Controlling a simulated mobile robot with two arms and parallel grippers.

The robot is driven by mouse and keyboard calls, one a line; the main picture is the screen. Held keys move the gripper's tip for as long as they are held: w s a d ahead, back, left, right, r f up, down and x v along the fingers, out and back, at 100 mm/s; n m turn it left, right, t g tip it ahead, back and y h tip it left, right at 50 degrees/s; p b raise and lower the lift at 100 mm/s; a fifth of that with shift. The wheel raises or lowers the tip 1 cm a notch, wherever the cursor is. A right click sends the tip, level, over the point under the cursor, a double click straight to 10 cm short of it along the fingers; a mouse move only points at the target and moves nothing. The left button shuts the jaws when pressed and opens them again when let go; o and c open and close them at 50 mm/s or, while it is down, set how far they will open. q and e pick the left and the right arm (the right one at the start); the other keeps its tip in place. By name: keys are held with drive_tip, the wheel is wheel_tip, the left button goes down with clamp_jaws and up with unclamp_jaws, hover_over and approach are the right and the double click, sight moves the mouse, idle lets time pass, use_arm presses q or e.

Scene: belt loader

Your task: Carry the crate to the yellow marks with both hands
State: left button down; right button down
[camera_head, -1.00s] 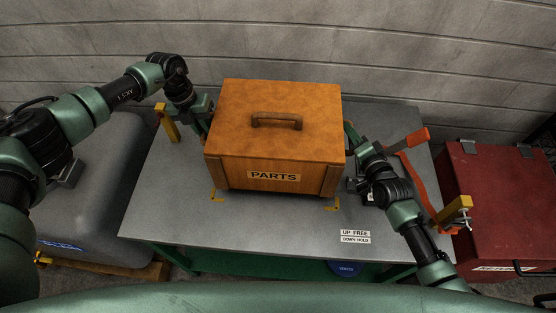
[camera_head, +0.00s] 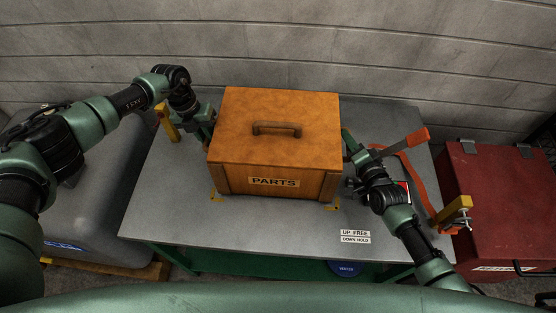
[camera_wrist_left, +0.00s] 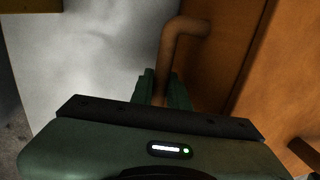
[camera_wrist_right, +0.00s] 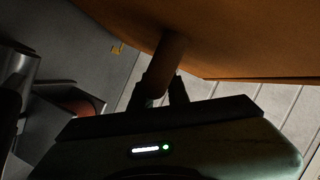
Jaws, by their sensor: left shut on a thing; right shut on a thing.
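The orange wooden crate (camera_head: 272,150), labelled PARTS with a brown top handle, is over the grey table between my grippers. Yellow corner marks show at its front left (camera_head: 215,197) and front right (camera_head: 333,206); any marks behind it are hidden. My left gripper (camera_wrist_left: 160,90) is shut on the crate's brown side handle (camera_wrist_left: 181,40) in the left wrist view. My right gripper (camera_wrist_right: 162,88) is shut on the other side handle (camera_wrist_right: 170,55) in the right wrist view. I cannot tell whether the crate's bottom touches the table.
A clamp lever with an orange grip (camera_head: 416,137) and an orange strap stand at the table's right. A red box (camera_head: 495,200) is beyond that edge. Labels UP FREE and DOWN HOLD (camera_head: 355,236) lie at the front right. The table's left front (camera_head: 165,215) is clear.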

use_arm(q)
drive_tip(key=shift+f, duration=0.35)
use_arm(e)
drive_tip(key=shift+w+f, duration=0.1)
drive_tip(key=shift+f, duration=0.1)
use_arm(q)
drive_tip(key=c, duration=1.7)
unclamp_jaws()
drive_tip(key=shift+f, duration=0.25)
use_arm(e)
drive_tip(key=c, duration=1.7)
unclamp_jaws()
drive_tip(key=shift+f, duration=0.35)
use_arm(q)
drive_tip(key=o, duration=0.3)
use_arm(e)
drive_tip(key=o, duration=0.3)
use_arm(q)
drive_tip(key=shift+o, duration=0.2)
drive_tip(key=shift+s+r, duration=0.1)
drive_tip(key=shift+r, duration=0.05)
use_arm(e)
drive_tip(key=shift+o, duration=0.2)
drive_tip(key=shift+s+r, duration=0.1)
drive_tip(key=shift+s, duration=0.1)
